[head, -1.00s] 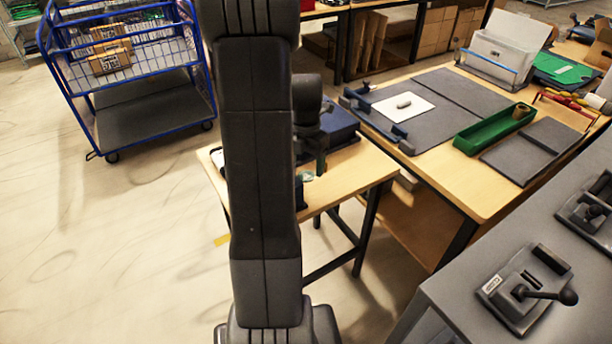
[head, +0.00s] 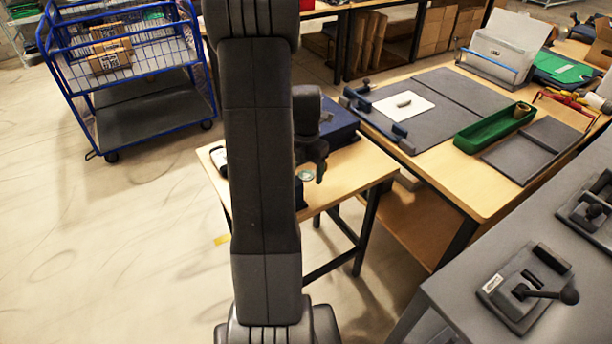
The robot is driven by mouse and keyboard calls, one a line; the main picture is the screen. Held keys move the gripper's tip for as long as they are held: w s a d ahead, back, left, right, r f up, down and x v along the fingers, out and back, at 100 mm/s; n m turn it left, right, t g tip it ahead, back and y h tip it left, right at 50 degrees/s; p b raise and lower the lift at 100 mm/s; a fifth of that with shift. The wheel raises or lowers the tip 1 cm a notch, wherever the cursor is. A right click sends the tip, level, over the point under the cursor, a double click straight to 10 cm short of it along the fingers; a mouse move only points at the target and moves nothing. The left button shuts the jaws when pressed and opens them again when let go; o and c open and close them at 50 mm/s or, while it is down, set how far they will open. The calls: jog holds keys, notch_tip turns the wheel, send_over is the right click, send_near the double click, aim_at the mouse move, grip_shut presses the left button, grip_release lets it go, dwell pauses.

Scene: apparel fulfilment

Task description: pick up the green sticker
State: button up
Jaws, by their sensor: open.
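A small pale green round patch, seemingly the green sticker (head: 306,175), shows on the small wooden table (head: 352,183), just right of my arm. My gripper (head: 310,174) is open above the table, with its fingers pointing down by the patch. It partly covers the patch. I cannot tell whether the fingertips touch the patch or the tabletop. My dark arm hides the middle of the small table.
A dark blue box (head: 338,122) stands on the small table behind my gripper. A larger workbench (head: 455,192) with grey mats and a green tray (head: 484,136) is at the right. A blue cart (head: 150,103) stands at the back left.

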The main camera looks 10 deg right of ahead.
jog(key=shift+c, duration=0.4)
jog(key=c, duration=0.7)
notch_tip(320, 180, up, 11)
notch_tip(320, 180, up, 5)
jog(key=p, duration=0.4)
send_over(305, 175)
jog(key=s+a, duration=0.1)
jog(key=a, duration=0.2)
jog(key=shift+d+f, duration=0.2)
jog(key=shift+f, duration=0.05)
